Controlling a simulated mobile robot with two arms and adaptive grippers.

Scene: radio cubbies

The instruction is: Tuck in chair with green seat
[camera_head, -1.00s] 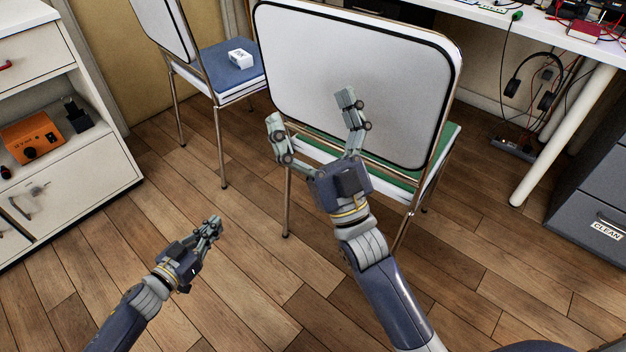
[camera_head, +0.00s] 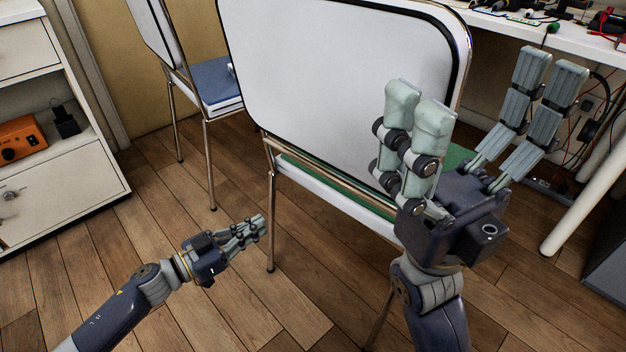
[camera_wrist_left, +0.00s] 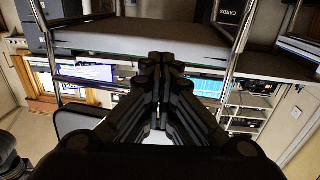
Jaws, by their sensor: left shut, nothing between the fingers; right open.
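The chair with the green seat (camera_head: 330,184) stands in the middle of the head view, its white backrest (camera_head: 320,80) facing me and hiding most of the seat. My right gripper (camera_head: 470,110) is open at the right side of the backrest, with its fingers pointing up and spread. It covers part of the chair's right edge, and I cannot tell whether it touches.
A second chair with a blue seat (camera_head: 215,85) stands behind on the left. A white cabinet (camera_head: 60,190) is at the far left. The white desk (camera_head: 540,35) with cables and its leg (camera_head: 585,200) is at the right. Wood floor is clear at lower left.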

